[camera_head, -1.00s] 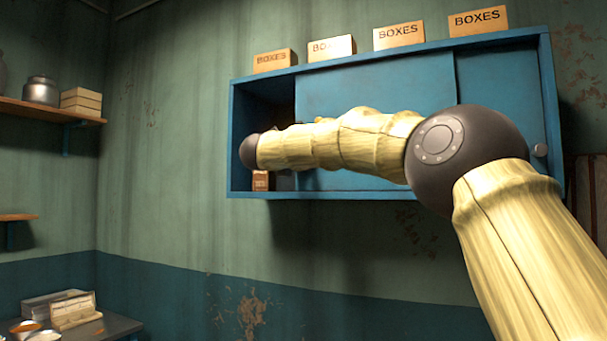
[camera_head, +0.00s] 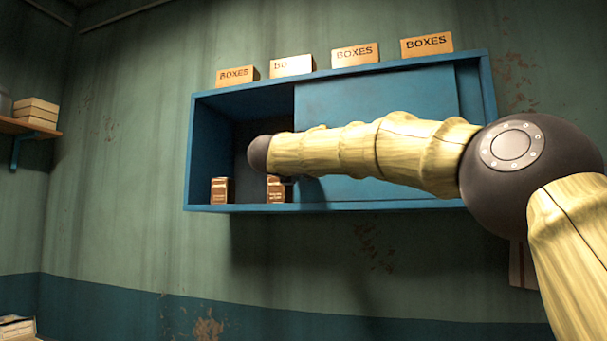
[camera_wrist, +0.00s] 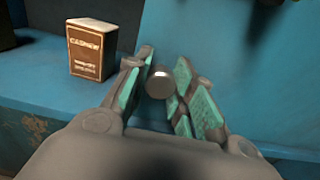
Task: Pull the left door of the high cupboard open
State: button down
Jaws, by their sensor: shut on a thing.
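The blue high cupboard (camera_head: 340,208) hangs on the wall. Its left door (camera_head: 375,95) is a sliding panel standing well to the right, so the left part of the cupboard is open. In the wrist view, my gripper (camera_wrist: 167,76) is shut on the door's round metal knob (camera_wrist: 160,84), with teal-padded fingers on both sides of it. The blue door face (camera_wrist: 235,65) lies behind the fingers. In the head view my arm covers most of the gripper and the knob.
Two small brown boxes (camera_head: 221,190) (camera_head: 274,190) stand inside the open part. The nearer one, labelled, shows left of my fingers (camera_wrist: 90,48). Several BOXES cartons (camera_head: 427,44) stand on the cupboard top. A wall shelf (camera_head: 30,128) is at the left.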

jog(key=shift+f, duration=0.1)
jog(key=c, duration=1.5)
grip_release()
jog(key=shift+o, duration=0.2)
jog(key=v, duration=1.2)
